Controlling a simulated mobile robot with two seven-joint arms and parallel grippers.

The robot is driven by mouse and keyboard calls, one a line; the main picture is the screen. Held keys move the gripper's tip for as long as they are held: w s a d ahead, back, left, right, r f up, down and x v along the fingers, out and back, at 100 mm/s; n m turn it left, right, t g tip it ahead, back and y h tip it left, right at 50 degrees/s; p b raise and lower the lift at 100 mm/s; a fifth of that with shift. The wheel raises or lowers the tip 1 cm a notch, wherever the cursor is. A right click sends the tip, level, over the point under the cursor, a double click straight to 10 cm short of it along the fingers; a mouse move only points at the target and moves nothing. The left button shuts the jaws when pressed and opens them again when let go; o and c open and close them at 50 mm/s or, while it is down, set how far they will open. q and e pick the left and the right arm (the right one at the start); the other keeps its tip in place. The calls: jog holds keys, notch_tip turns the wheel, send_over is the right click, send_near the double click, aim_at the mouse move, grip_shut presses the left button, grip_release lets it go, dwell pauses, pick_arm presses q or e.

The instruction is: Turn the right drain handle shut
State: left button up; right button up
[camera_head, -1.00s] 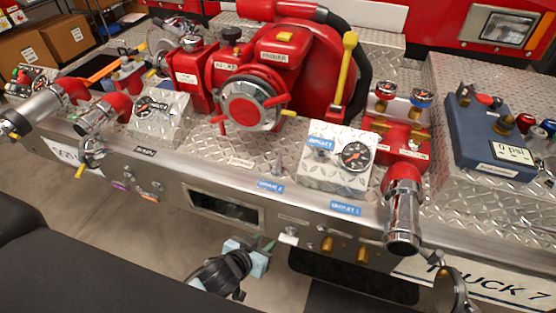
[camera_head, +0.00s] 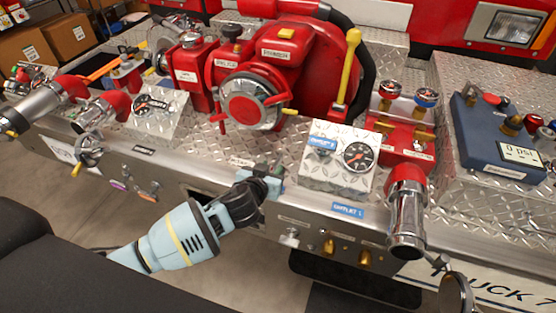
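On the front face of the bumper, below the blue outlet label (camera_head: 347,211), are a left brass fitting (camera_head: 329,246) and a right brass fitting (camera_head: 364,258). A small chrome fitting (camera_head: 289,237) is to their left. Their labels are too small to read, so I cannot tell which is the right drain handle. My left gripper (camera_head: 268,172) is at the bumper's upper front edge, up and left of the brass fittings and apart from them. Its dark fingertips are small and partly overlapped, so the opening is unclear. My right gripper is not in view.
A chrome outlet pipe (camera_head: 406,225) hangs over the front edge at right, with a round chrome cap (camera_head: 455,292) below it. The red pump (camera_head: 290,75) and blue panel (camera_head: 492,135) are further back.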

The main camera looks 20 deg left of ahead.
aim_at(277, 161)
pick_arm(q)
jog(key=shift+b+x, duration=0.45)
jog(key=shift+x, duration=2.85)
grip_shut()
